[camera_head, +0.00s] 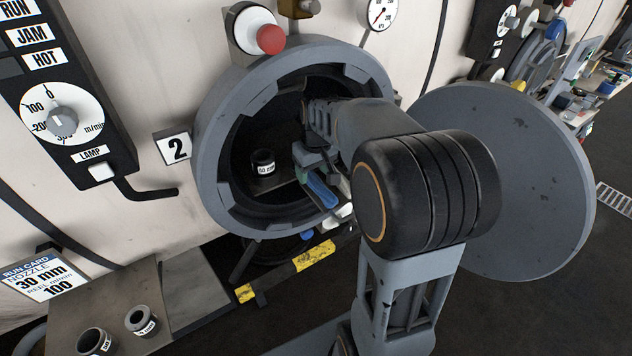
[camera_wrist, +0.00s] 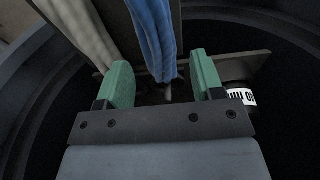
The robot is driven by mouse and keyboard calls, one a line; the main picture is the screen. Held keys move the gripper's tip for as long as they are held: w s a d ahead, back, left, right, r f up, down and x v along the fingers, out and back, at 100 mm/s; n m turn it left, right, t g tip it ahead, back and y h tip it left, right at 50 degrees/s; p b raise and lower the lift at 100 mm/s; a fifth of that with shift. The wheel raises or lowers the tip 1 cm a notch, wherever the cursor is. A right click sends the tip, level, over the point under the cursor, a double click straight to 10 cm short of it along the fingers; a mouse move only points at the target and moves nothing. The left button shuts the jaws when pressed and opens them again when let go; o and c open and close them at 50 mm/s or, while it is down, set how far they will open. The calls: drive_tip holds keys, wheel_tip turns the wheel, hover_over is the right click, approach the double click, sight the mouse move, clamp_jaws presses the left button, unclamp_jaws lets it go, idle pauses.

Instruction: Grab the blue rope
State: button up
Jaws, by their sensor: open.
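The blue rope (camera_wrist: 153,32) hangs in folds in the wrist view, its end reaching between my two green fingertips. My gripper (camera_wrist: 162,80) is open, with one finger on each side of the rope and a visible gap on both sides. In the head view the blue rope (camera_head: 319,190) shows inside the round port, just below my gripper (camera_head: 305,163). My wrist and arm hide part of it there.
A pale rope (camera_wrist: 80,28) lies left of the blue one, close to the left finger. A labelled dark cylinder (camera_head: 263,163) stands inside the port rim (camera_head: 215,95). The round door (camera_head: 530,180) stands open at right. Two dark rings are on the bench (camera_head: 195,285).

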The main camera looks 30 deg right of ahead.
sight(313, 176)
drive_tip(key=shift+w+f, duration=0.15)
drive_tip(key=shift+f, duration=0.6)
drive_tip(key=shift+w+f, duration=0.1)
drive_tip(key=shift+f, duration=0.65)
drive_tip(key=shift+c, duration=0.4)
drive_tip(key=c, duration=1)
drive_tip(key=shift+r, duration=0.15)
